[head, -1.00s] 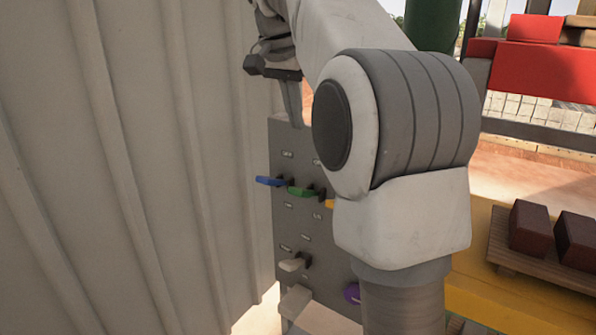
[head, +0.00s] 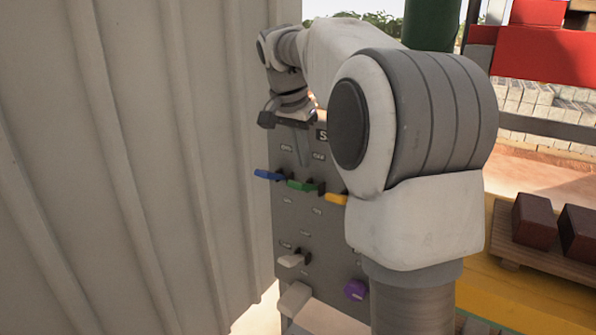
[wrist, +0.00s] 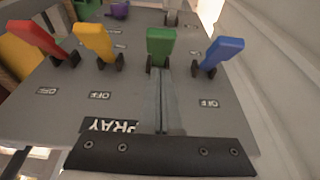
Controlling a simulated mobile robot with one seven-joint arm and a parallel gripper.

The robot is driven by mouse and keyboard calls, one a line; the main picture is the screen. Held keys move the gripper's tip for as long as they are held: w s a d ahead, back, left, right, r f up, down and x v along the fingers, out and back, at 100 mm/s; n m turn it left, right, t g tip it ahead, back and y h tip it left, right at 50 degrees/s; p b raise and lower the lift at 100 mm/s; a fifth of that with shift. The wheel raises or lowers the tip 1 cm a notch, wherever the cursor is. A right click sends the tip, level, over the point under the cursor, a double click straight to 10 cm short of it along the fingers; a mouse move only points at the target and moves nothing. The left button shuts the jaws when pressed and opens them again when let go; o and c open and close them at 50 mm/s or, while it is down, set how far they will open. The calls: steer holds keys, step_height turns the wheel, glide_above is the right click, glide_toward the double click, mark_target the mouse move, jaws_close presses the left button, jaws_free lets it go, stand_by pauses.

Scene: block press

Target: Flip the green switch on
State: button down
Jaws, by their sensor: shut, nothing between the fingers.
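The green switch (head: 301,185) is a lever that juts out from the grey upright panel (head: 325,232), between the blue and yellow levers. It also shows in the wrist view (wrist: 160,45), near the top middle. My gripper (head: 304,163) points down along the panel, its tips just above the green switch. In the wrist view my gripper (wrist: 161,74) is shut and empty, its tips at the green lever's base. I cannot tell whether they touch it. The fingers cover the panel below that lever, where the neighbouring levers have OFF labels.
A blue lever (head: 268,175) and a yellow lever (head: 336,198) flank the green one closely. A red lever (wrist: 40,40) shows in the wrist view. White (head: 291,260) and purple (head: 355,290) levers sit lower. A corrugated wall (head: 120,170) stands left.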

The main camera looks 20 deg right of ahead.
mark_target(305, 186)
steer(key=shift+s+a+f, duration=0.25)
steer(key=shift+a+f, duration=0.05)
steer(key=shift+f, duration=0.3)
steer(key=shift+s+a+f, duration=0.2)
steer(key=shift+a+f, duration=0.1)
steer(key=shift+f, duration=0.25)
steer(key=shift+f+b, duration=0.1)
steer(key=shift+b, duration=0.25)
